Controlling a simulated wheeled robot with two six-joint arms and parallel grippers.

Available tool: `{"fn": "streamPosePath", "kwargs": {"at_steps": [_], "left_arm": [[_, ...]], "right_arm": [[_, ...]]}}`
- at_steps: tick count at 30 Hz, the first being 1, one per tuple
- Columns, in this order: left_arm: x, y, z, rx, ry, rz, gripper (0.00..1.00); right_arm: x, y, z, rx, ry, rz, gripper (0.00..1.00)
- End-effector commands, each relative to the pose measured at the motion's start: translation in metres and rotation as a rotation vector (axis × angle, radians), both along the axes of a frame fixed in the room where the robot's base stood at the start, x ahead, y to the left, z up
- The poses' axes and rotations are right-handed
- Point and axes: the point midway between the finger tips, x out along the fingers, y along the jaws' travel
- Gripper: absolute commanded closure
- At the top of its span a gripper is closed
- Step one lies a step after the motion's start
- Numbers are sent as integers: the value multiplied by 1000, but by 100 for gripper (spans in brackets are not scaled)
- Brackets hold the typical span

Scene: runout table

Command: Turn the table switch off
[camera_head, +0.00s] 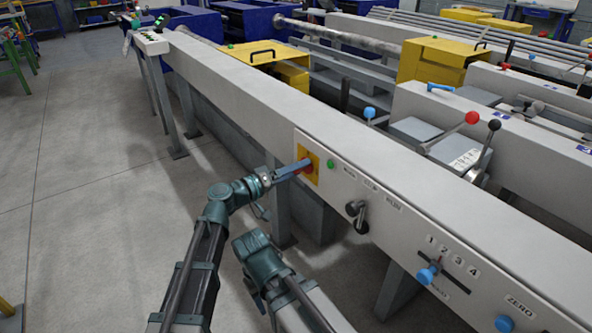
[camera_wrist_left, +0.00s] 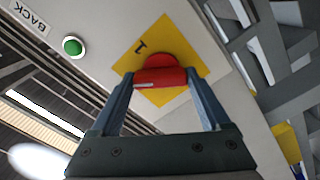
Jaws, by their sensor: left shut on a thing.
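The table switch is a red knob on a square yellow plate (camera_head: 313,158) on the front face of the long grey table beam. In the wrist view the red knob (camera_wrist_left: 160,76) sits between the two blue-grey fingers over the yellow plate (camera_wrist_left: 150,45), which bears a dark "1" mark. My left gripper (camera_head: 303,167) reaches it from the left and is shut on the knob. The fingers partly hide the knob in the head view. My right gripper cannot be made out in either view.
A green button (camera_head: 331,164) lies just right of the plate. Further along the beam are a black lever (camera_head: 356,212), a blue-knobbed selector (camera_head: 426,274) marked 1 to 4 and a blue ZERO button (camera_head: 504,323).

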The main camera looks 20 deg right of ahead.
Motion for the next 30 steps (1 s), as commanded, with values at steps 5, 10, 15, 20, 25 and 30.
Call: {"fn": "streamPosePath", "kwargs": {"at_steps": [5,10,15,20,25,30], "left_arm": [[1,1,0,-57,156,1,76],[1,1,0,-108,297,1,76],[1,1,0,-152,418,1,76],[1,1,0,-184,507,1,76],[2,1,0,-206,570,1,76],[2,1,0,-219,605,1,76]], "right_arm": [[0,0,0,0,0,0,50],[0,0,0,0,0,0,50],[0,0,0,0,0,0,50],[0,0,0,0,0,0,50],[0,0,0,0,0,0,50],[0,0,0,0,0,0,50]]}}
